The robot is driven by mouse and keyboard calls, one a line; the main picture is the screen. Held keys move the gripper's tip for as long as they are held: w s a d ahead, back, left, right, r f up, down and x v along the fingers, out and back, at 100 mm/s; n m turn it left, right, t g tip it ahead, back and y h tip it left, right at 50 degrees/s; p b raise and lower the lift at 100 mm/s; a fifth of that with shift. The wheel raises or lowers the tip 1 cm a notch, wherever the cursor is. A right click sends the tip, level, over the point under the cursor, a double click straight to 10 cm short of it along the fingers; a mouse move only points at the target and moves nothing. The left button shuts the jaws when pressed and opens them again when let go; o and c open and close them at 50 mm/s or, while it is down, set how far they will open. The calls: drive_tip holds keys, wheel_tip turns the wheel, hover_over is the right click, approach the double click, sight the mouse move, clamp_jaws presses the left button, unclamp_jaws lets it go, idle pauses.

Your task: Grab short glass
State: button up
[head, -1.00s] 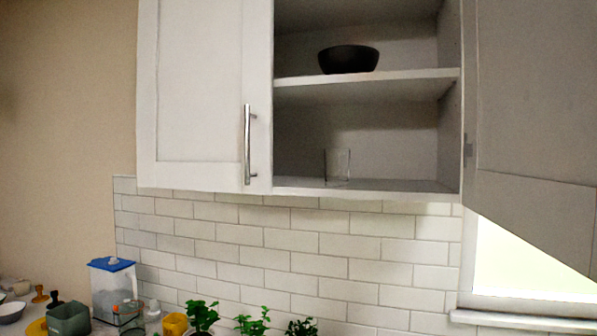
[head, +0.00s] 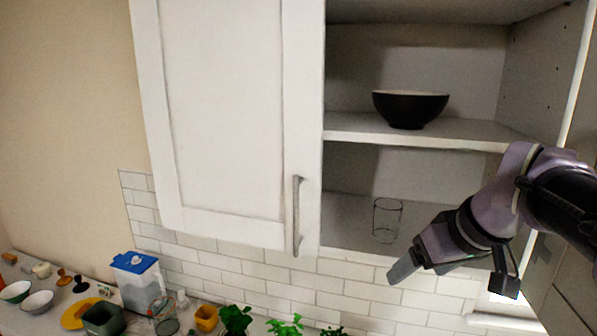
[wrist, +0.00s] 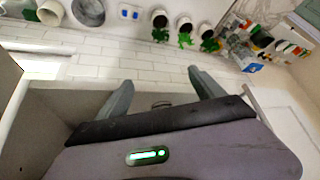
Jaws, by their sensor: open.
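The short glass (head: 387,221) is clear and stands upright on the lower shelf (head: 345,222) of the open wall cabinet, near its front. My gripper (head: 402,271) is in front of the cabinet, just below and right of the glass in the head view, pointing left and down. In the wrist view my gripper (wrist: 160,77) shows its two grey fingers spread apart, with nothing held between them. A small dark rounded shape shows low between the fingers there; I cannot tell what it is.
A dark bowl (head: 410,108) sits on the upper shelf (head: 420,132). The left cabinet door (head: 220,110) is closed. Below, the counter holds a blue-lidded pitcher (head: 138,284), green plants (head: 236,319), a yellow cup (head: 206,318) and bowls (head: 38,303).

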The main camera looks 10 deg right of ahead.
sight(397, 216)
drive_tip(key=w+d+r+p, duration=0.1)
drive_tip(key=w+d+r, duration=0.1)
drive_tip(key=d+r, duration=0.15)
drive_tip(key=shift+n, duration=0.4)
drive_tip(key=w+a+p, duration=0.1)
drive_tip(key=w, duration=0.2)
drive_tip(key=w+p, duration=0.1)
drive_tip(key=w, duration=0.3)
drive_tip(key=w+a+p, duration=0.1)
drive_tip(key=w, duration=0.2)
drive_tip(key=shift+w+a+r, duration=0.1)
drive_tip(key=shift+w+a, duration=0.2)
drive_tip(key=shift+a, duration=0.05)
drive_tip(key=x, duration=0.5)
drive_tip(key=shift+w+a+p, duration=0.1)
drive_tip(key=shift+w+p, duration=0.2)
drive_tip(key=shift+w, duration=0.25)
drive_tip(key=shift+s, duration=0.25)
drive_tip(key=shift+c, duration=0.7)
drive_tip(key=shift+r, duration=0.1)
drive_tip(key=c, duration=0.3)
clamp_jaws()
